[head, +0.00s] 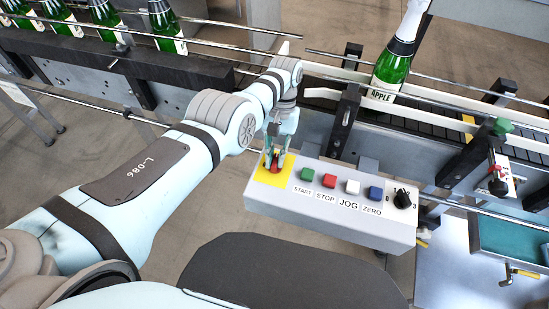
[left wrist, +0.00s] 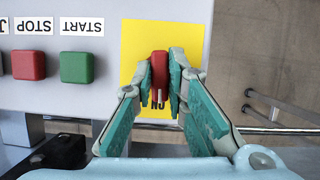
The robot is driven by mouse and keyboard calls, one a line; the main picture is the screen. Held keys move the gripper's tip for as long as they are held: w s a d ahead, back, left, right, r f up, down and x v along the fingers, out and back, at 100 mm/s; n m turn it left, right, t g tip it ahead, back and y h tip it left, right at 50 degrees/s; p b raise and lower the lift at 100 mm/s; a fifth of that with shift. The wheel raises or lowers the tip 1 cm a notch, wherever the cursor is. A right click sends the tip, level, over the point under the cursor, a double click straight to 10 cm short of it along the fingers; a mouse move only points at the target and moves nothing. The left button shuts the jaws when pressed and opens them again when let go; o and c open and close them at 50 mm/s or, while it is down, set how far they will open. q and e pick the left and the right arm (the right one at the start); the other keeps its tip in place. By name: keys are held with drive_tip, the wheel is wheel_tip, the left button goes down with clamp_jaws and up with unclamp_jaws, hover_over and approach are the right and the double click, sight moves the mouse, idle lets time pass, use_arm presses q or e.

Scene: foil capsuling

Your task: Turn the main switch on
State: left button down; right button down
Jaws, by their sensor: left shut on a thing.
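The main switch (left wrist: 160,72) is a red handle on a yellow plate (left wrist: 136,38) at the left end of the control box (head: 330,214). In the head view the red handle (head: 275,168) shows partly between my fingers. My left gripper (left wrist: 161,80) is shut on the red handle, one finger on each side of it. In the head view the left gripper (head: 276,158) comes down onto the yellow plate from above. Part of the lettering "ON" shows below the handle in the left wrist view; the rest of the plate's markings are hidden. My right gripper is not in view.
The box also carries a green START button (head: 307,174), a red STOP button (head: 329,181), a white JOG button (head: 353,187), a blue ZERO button (head: 375,193) and a black selector knob (head: 402,199). A conveyor with a green bottle (head: 392,66) runs behind.

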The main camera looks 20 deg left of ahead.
use_arm(q)
drive_tip(key=shift+m, duration=0.6)
drive_tip(key=c, duration=1.6)
unclamp_jaws()
